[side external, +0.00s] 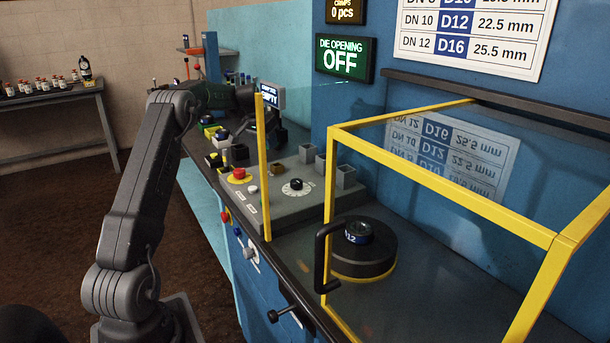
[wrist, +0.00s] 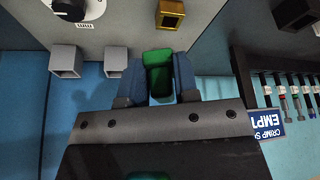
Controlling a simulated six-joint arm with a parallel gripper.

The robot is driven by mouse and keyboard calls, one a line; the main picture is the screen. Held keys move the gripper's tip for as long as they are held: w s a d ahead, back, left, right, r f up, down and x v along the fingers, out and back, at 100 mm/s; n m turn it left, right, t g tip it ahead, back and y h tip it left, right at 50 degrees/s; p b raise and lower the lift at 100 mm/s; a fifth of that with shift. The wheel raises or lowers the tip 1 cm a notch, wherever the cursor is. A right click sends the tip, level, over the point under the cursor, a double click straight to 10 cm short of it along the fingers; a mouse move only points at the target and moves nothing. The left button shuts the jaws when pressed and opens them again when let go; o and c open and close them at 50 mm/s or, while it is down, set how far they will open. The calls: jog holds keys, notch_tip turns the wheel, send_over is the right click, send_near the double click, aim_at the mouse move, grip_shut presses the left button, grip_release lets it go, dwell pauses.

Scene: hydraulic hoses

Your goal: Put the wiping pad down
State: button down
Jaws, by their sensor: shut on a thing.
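The wiping pad (wrist: 158,72) is a green block in the wrist view. It sits between the two blue-sided fingers of my gripper (wrist: 158,84), which are shut on it. Its far end faces a brass-coloured square holder (wrist: 170,14), with a small gap showing in the picture. I cannot tell how high the pad is above the surface below. In the side external view my gripper is among dark parts behind the yellow guard post and a small sign, and the pad cannot be made out there.
Grey square holders (wrist: 66,62) stand beside the brass one. The control panel has a red button (side external: 239,174) and a dial (side external: 296,186). A yellow-framed clear guard (side external: 440,172) encloses a round black die unit (side external: 362,262). Hanging tools (wrist: 290,100) line the right in the wrist view.

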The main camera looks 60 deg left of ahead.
jog(key=w+d+f, duration=0.1)
jog(key=w+f, duration=0.1)
jog(key=w, duration=0.1)
jog(key=w+d+f, duration=0.2)
jog(key=w, duration=0.1)
jog(key=w+d+f, duration=0.1)
jog(key=w+f, duration=0.1)
jog(key=w, duration=0.2)
jog(key=shift+w+d+f, duration=0.1)
jog(key=shift+d+f, duration=0.25)
jog(key=shift+f, duration=2.05)
jog(key=shift+f, duration=0.15)
